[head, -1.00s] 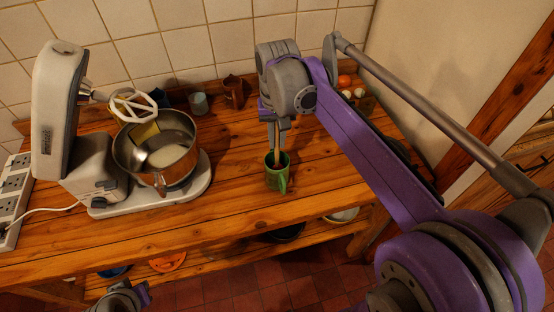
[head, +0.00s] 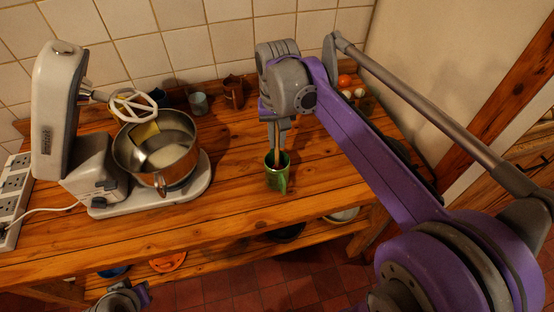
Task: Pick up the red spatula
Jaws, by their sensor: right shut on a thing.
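My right gripper (head: 278,146) points down over the green mug (head: 278,181) on the wooden worktop. It is shut on a thin, tan utensil handle (head: 276,158) that stands upright with its lower end inside the mug. No red part of the utensil shows, so I cannot tell whether it is the red spatula; its top is hidden by the gripper and its lower end by the mug wall. My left gripper (head: 125,299) shows only in part at the bottom left edge, well below the worktop, and its jaws are not clear.
A stand mixer (head: 92,170) with a steel bowl (head: 170,165) stands on the left. A grey cup (head: 198,103) and a brown jug (head: 233,92) are at the back wall. Eggs and an orange fruit (head: 345,80) lie behind my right arm. An orange dish (head: 167,262) is on the lower shelf.

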